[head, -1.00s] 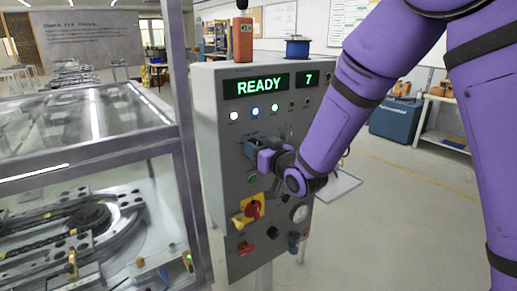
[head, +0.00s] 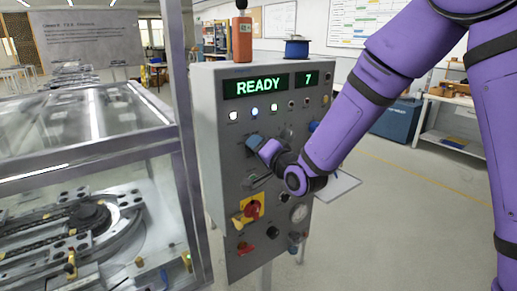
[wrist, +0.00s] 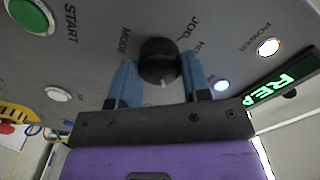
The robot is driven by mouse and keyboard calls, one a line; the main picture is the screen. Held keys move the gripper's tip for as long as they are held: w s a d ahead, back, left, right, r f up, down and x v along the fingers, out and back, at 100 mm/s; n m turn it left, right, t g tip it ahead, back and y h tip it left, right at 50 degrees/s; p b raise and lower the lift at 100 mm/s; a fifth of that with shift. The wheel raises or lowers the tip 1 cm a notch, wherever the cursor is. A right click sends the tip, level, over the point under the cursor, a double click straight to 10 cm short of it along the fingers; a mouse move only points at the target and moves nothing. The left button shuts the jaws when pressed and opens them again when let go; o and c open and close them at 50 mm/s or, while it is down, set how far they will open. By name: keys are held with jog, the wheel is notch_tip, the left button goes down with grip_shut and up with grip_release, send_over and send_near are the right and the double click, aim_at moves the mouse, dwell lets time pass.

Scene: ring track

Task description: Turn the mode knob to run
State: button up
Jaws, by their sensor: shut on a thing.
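The mode knob (wrist: 160,62) is round and black, with a white pointer mark on its lower edge in the wrist view. The printed words MODE, JOG and part of another starting HO show around it; I see no RUN label. My gripper (wrist: 160,82) has its blue fingers on either side of the knob and is shut on it. In the head view my gripper (head: 254,143) is at the middle of the grey control panel (head: 210,150) and hides the knob. The panel's display (head: 255,87) reads READY, with a 7 beside it.
A green START button (wrist: 28,16) and small lit lamps lie around the knob. Below my gripper are a red switch on a yellow plate (head: 251,209) and a gauge (head: 299,212). A glass-sided machine enclosure (head: 90,170) stands left of the panel.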

jog(key=shift+m, duration=1.3)
jog(key=shift+f+m, duration=0.1)
jog(key=shift+m, duration=0.2)
jog(key=o, duration=0.9)
jog(key=v, duration=1.1)
jog(key=shift+w, duration=0.1)
